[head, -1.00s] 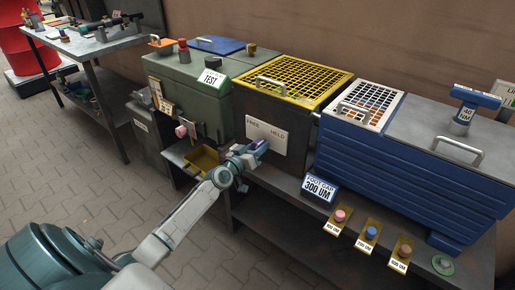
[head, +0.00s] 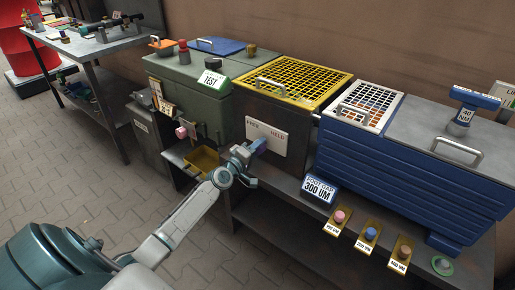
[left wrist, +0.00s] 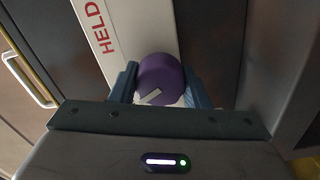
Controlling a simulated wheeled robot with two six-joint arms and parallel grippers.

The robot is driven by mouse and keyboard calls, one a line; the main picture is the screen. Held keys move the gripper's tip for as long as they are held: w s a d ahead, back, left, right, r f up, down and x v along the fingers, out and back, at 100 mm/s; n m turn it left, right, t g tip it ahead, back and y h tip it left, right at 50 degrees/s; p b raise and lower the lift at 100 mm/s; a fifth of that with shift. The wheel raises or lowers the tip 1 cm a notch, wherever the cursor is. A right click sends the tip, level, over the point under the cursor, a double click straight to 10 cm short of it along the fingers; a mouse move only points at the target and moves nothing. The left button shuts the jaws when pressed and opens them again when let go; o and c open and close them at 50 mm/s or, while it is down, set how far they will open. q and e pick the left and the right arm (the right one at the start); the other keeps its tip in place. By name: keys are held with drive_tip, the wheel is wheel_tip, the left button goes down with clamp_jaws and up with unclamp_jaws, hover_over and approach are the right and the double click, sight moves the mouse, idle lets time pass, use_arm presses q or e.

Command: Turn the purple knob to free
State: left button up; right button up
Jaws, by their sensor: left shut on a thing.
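The purple knob (left wrist: 160,78) sits between the two blue fingers of my left gripper (left wrist: 161,86) in the left wrist view, and the gripper is shut on it. A pale pointer line on the knob slants to the lower left there. The knob is on a white panel (head: 277,147) on the front of a dark box. The panel reads FREE on its left and HELD on its right in the head view; only HELD shows in the wrist view. In the head view my left gripper (head: 256,148) reaches the panel and hides the knob. My right gripper is not in view.
A yellow grid (head: 296,78) with a handle tops the dark box. A green cabinet (head: 181,86) stands to its left and a blue tank (head: 402,172) to its right.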

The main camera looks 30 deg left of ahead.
use_arm(q)
drive_tip(key=shift+n, duration=1.2)
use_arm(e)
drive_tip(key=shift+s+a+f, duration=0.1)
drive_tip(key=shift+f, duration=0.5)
use_arm(q)
drive_tip(key=o, duration=1)
drive_tip(key=shift+s, duration=0.15)
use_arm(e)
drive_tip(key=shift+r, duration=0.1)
use_arm(q)
drive_tip(key=s, duration=0.3)
drive_tip(key=s+p, duration=0.1)
drive_tip(key=s, duration=0.3)
drive_tip(key=s+a, duration=0.1)
drive_tip(key=s, duration=0.2)
drive_tip(key=shift+s, duration=0.25)
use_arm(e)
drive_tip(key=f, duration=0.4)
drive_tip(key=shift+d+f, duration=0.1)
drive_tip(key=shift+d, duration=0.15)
